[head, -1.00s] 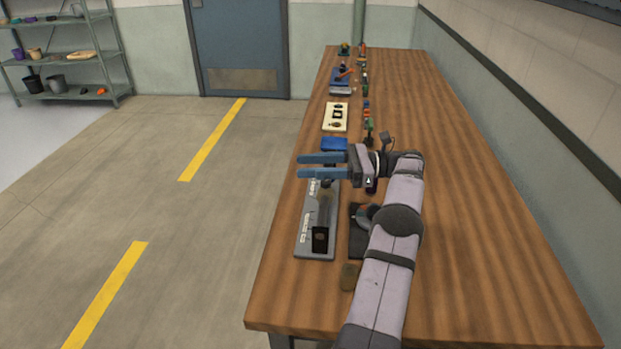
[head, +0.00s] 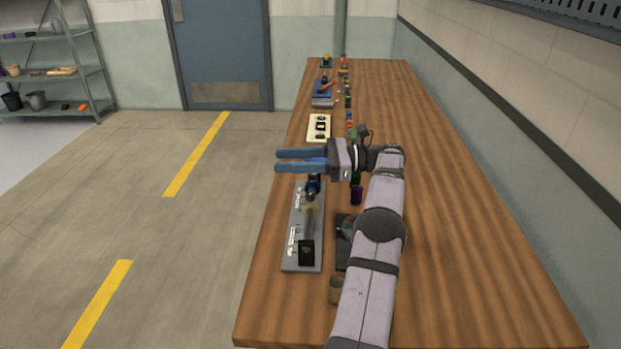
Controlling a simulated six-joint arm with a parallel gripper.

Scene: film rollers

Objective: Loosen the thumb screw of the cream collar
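I cannot make out the cream collar or its thumb screw for certain in the head view. A cream plate (head: 313,136) with small dark parts lies on the table beyond my gripper. My gripper (head: 277,161) is above the table's left part, its two blue fingers pointing left, with a gap between them and nothing seen in it. A grey plate (head: 290,263) lies nearer, with a dark block (head: 306,252) at its near end and a blue part (head: 312,187) at its far end. My gripper and arm hide part of the table.
The wooden table (head: 460,250) is clear along its right side. A blue stand (head: 323,98) and several small parts line the far left. A wall borders the right.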

